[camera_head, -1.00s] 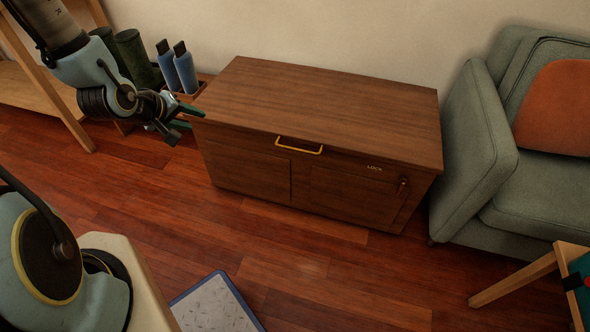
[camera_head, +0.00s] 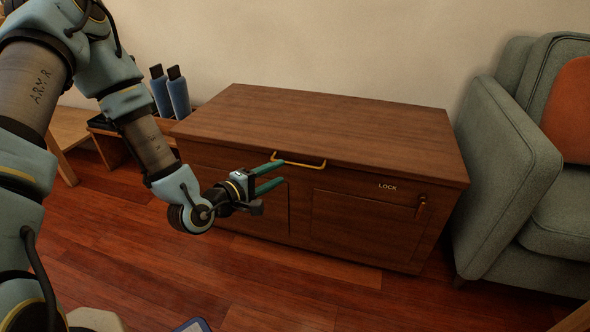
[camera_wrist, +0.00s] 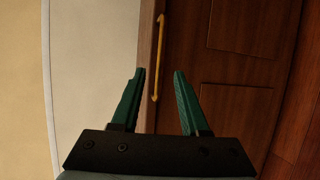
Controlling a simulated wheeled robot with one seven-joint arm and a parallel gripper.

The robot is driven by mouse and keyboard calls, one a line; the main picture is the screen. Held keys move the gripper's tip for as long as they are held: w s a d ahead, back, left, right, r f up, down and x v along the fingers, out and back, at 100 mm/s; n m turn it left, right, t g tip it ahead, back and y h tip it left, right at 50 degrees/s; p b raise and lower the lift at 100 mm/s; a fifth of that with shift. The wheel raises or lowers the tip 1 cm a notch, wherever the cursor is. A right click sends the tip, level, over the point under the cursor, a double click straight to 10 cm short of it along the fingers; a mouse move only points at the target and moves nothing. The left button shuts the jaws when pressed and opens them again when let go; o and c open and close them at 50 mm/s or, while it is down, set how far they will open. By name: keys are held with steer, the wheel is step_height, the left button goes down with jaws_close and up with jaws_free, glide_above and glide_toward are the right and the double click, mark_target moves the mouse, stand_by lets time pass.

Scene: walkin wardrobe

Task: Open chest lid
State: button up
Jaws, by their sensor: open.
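The brown wooden chest (camera_head: 330,125) stands against the wall with its lid (camera_head: 310,118) shut. A yellow bar handle (camera_head: 300,162) sits at the front edge of the lid. A small latch (camera_head: 421,207) sits under the word LOCK on the chest's front right. My gripper (camera_head: 279,176) is open and empty, in front of the chest just left of the handle. In the wrist view, the handle (camera_wrist: 158,60) runs upright beyond and between my two green fingertips (camera_wrist: 160,73). The fingers appear apart from it.
A grey-green armchair (camera_head: 500,160) with an orange cushion stands close to the chest's right side. Two blue bottles (camera_head: 170,95) stand in a wooden tray at its left.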

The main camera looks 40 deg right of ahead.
mark_target(294, 165)
steer(key=b+x, duration=0.1)
steer(key=x, duration=0.7)
jaws_close()
stand_by(1.3)
